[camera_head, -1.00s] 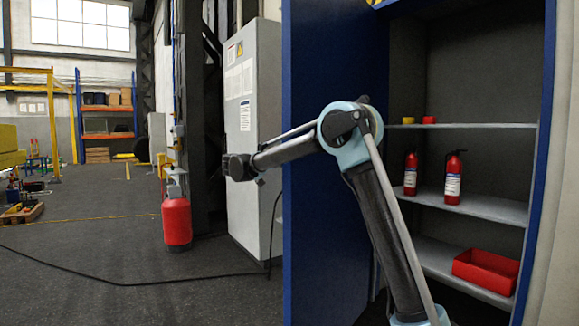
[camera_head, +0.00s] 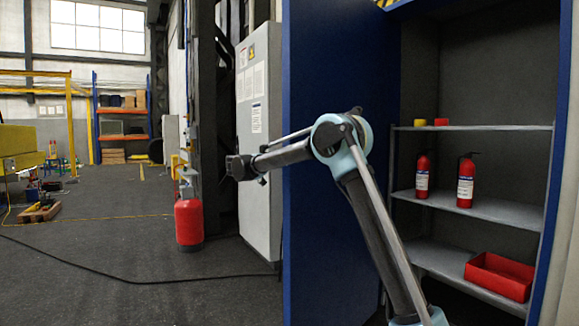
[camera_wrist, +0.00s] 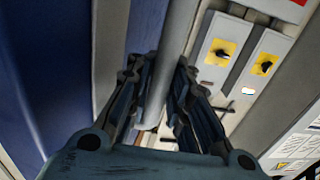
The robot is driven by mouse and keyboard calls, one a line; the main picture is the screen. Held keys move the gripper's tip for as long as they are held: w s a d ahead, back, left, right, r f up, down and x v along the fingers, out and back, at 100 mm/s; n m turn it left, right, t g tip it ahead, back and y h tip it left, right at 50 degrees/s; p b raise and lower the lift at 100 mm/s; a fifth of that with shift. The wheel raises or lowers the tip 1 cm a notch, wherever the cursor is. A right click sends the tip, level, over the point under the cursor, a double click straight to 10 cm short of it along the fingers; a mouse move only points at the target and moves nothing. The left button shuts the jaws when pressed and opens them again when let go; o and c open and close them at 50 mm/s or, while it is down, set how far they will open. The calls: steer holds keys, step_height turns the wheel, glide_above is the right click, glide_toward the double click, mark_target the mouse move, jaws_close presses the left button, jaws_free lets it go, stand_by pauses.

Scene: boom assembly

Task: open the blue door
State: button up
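The blue door (camera_head: 335,215) stands wide open, its broad face toward my head camera, to the left of the cabinet's shelves. It also fills the left of the wrist view (camera_wrist: 55,75). My arm crosses in front of it, its end reaching left past the door's free edge. In the wrist view my gripper's fingers (camera_wrist: 158,75) are apart, with a grey upright bar (camera_wrist: 180,35) showing between them. I cannot tell whether they touch it. The fingers are not clear in the head view.
The open cabinet holds fire extinguishers (camera_head: 465,182) and a red bin (camera_head: 499,276) on its shelves. A grey cabinet (camera_head: 257,140) stands just left of the door. A red cylinder (camera_head: 188,222) stands on the floor. A cable (camera_head: 110,278) crosses open floor at left.

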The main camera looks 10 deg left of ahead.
steer(key=shift+o, duration=1.2)
steer(key=shift+s+a, duration=0.1)
steer(key=v, duration=1.1)
steer(key=shift+s+a, duration=0.25)
steer(key=shift+a, duration=0.05)
